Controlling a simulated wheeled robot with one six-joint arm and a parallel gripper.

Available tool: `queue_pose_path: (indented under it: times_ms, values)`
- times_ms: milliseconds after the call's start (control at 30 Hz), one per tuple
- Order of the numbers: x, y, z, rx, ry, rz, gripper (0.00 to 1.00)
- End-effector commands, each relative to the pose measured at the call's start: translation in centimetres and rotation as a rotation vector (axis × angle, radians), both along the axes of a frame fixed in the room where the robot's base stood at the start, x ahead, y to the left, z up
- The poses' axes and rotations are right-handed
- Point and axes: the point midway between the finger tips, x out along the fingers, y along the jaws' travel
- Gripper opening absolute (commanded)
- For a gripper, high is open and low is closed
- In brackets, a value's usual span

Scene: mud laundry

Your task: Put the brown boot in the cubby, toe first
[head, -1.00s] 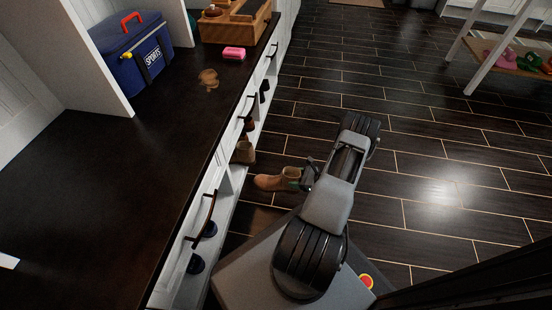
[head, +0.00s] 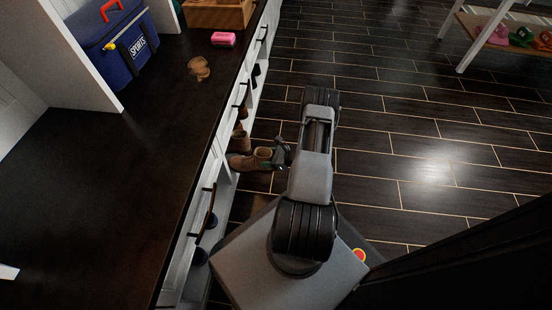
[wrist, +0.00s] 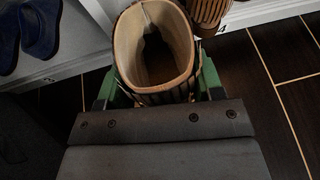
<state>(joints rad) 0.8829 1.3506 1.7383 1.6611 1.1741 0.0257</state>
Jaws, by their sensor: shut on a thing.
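The wrist view looks down into the boot's open top (wrist: 153,48), with the green fingers of my gripper (wrist: 155,88) on either side. The boot's toe is hidden in the wrist view. The cubby row (head: 226,180) is just left of the toe; in the head view the bench top hides most of its openings, so I cannot tell whether the toe is inside one.
Another brown boot (head: 240,138) stands in the cubbies just beyond the held one. Dark blue shoes (wrist: 40,28) sit in a cubby on the near side. Drawer handles (head: 207,212) stick out above the cubbies. The dark floor (head: 400,130) to the right is clear.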

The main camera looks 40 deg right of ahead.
Motion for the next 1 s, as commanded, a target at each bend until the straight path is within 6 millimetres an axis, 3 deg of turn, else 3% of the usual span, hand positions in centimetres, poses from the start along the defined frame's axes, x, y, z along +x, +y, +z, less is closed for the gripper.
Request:
queue_pose_path:
  times_ms: [1000]
  values:
    - [8.7,8.0,-1.3,0.0,-0.001,0.0,0.13]
